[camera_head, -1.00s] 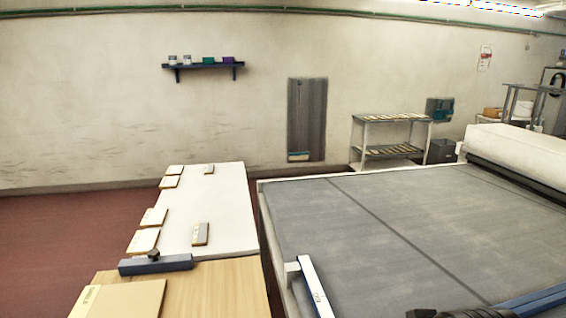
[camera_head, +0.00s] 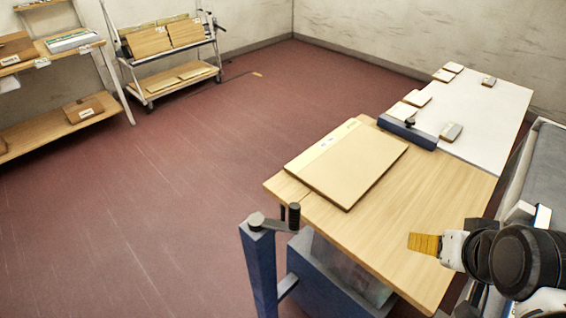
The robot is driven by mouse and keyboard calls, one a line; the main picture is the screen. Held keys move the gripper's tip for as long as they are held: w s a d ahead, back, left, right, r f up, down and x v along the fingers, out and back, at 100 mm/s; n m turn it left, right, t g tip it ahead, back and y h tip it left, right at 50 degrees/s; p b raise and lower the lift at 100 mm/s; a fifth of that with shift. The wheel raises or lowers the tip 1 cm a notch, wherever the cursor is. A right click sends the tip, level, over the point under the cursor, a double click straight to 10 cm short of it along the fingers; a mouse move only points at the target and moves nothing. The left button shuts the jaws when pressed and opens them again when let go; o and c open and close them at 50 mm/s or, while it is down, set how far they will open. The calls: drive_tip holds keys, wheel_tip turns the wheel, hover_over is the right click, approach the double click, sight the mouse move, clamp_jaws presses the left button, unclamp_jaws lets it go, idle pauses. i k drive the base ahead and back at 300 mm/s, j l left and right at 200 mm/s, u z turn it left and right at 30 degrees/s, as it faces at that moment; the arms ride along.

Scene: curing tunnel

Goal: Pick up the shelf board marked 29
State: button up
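A flat, light tan board (camera_head: 348,165) lies on the wooden worktable (camera_head: 440,205). Its pale strip along the left edge carries small markings that I cannot read. Several more boards (camera_head: 150,42) lean upright on a trolley at the back left; no number 29 is legible on any of them. My gripper (camera_head: 422,243) with its orange-yellow fingertip is over the table's right part, to the lower right of the tan board and apart from it. Only one finger surface shows clearly, so its opening is hidden.
A blue clamp bar (camera_head: 407,132) crosses between the wooden table and a white table (camera_head: 490,110) with small samples. A blue post with a crank (camera_head: 258,250) stands at the table's front left. A shelf rack (camera_head: 60,125) is far left. The red floor between is clear.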

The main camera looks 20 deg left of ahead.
sight(342, 167)
drive_tip(key=u, duration=0.4)
drive_tip(key=k+j, duration=0.1)
drive_tip(key=j, duration=0.35)
drive_tip(key=k+j, duration=0.1)
drive_tip(key=j, duration=0.35)
drive_tip(key=i+j, duration=0.25)
drive_tip(key=j, duration=0.15)
drive_tip(key=i+j, duration=0.25)
drive_tip(key=j, duration=0.2)
drive_tip(key=i+j, duration=0.3)
drive_tip(key=j, duration=0.15)
drive_tip(key=i+j, duration=0.25)
drive_tip(key=j, duration=0.15)
drive_tip(key=i, duration=0.2)
drive_tip(key=l+z, duration=0.05)
